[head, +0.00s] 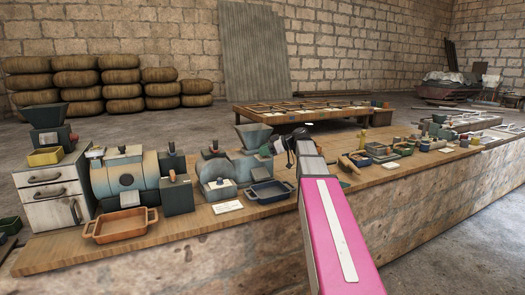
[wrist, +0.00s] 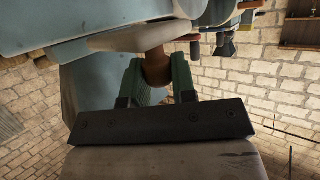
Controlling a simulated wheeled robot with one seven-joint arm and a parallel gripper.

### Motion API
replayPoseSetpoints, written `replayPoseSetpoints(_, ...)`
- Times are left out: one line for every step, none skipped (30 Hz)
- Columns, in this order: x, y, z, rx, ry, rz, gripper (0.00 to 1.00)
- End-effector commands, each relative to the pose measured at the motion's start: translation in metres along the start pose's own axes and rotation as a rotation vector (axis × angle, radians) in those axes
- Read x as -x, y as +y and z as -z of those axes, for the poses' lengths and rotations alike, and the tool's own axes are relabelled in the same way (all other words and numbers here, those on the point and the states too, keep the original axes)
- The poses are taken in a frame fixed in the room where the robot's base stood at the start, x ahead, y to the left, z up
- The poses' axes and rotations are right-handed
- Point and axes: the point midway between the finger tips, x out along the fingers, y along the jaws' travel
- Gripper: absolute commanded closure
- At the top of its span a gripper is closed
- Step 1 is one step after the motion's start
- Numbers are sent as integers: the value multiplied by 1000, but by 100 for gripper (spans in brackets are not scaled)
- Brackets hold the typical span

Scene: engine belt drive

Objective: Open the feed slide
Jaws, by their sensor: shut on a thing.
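My gripper (wrist: 158,72) has its two green fingers on either side of a brown round knob (wrist: 155,62) in the wrist view and is shut on it. The knob sits against a pale rounded plate (wrist: 140,38) on a blue-grey machine body (wrist: 85,85). In the head view my gripper (head: 270,149) is at the right side of a blue-grey mill (head: 248,163) with a funnel hopper (head: 254,134) on top. The knob is hidden there by my gripper. I cannot tell how far the feed slide is open.
A dark blue tray (head: 269,192) stands in front of the mill. An orange tray (head: 120,226) and a large drum machine (head: 126,180) are to the left on the wooden bench (head: 75,255). Several small parts crowd the bench to the right.

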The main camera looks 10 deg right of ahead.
Motion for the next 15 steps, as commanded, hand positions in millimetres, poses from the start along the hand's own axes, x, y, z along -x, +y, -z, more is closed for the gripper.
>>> replayPoseSetpoints(0,1,1,0,1,1,100)
replayPoseSetpoints(0,1,1,0,1,1,100)
replayPoseSetpoints(0,1,1,0,1,1,100)
replayPoseSetpoints(0,1,1,0,1,1,72)
replayPoseSetpoints(0,1,1,0,1,1,62)
replayPoseSetpoints(0,1,1,0,1,1,49)
replayPoseSetpoints(0,1,0,0,1,1,49)
replayPoseSetpoints(0,1,0,0,1,1,49)
replayPoseSetpoints(0,1,0,0,1,1,49)
replayPoseSetpoints(0,1,0,0,1,1,49)
replayPoseSetpoints(0,1,0,0,1,1,49)
replayPoseSetpoints(0,1,0,0,1,1,49)
replayPoseSetpoints(0,1,0,0,0,1,49)
replayPoseSetpoints(0,1,0,0,0,1,49)
replayPoseSetpoints(1,1,0,0,0,0,49)
